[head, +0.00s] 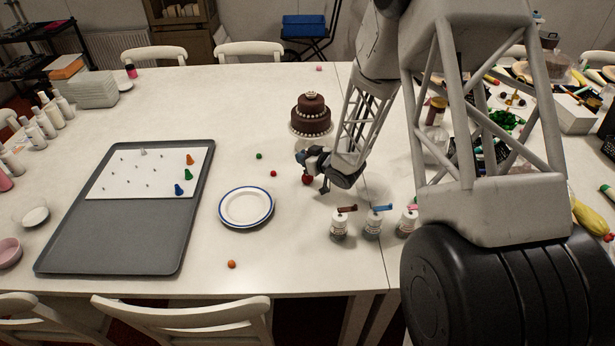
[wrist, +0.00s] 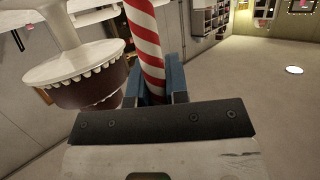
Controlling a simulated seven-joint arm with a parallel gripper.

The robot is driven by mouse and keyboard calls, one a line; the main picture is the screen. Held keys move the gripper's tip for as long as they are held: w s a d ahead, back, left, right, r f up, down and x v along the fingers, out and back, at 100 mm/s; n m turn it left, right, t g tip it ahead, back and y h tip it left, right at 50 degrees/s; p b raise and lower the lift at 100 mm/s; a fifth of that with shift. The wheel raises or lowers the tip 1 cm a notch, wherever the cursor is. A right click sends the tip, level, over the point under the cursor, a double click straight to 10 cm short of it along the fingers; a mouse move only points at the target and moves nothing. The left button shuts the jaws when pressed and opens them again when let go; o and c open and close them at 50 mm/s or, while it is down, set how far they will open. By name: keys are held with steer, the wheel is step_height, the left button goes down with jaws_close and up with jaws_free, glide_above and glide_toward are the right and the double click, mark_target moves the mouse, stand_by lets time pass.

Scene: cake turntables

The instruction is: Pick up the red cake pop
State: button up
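The red cake pop shows its round red head (head: 307,180) just below my gripper (head: 318,163) in the head view, near the middle of the table. Its red-and-white striped stick (wrist: 147,45) rises between my gripper's blue fingers (wrist: 157,88) in the wrist view. The fingers close against both sides of the stick. The pop's head is out of the wrist view. I cannot tell whether the head touches the table.
A chocolate cake (head: 311,116) stands close behind my gripper and appears upside down in the wrist view (wrist: 88,92). Dropper bottles (head: 339,225) stand in front. A blue-rimmed plate (head: 246,207) and grey tray (head: 110,243) lie left. Small balls (head: 273,173) dot the table.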

jaws_close()
steer(key=shift+r, duration=0.1)
step_height(320, 180, up, 10)
stand_by(0.7)
steer(key=shift+s+a, duration=0.1)
stand_by(0.6)
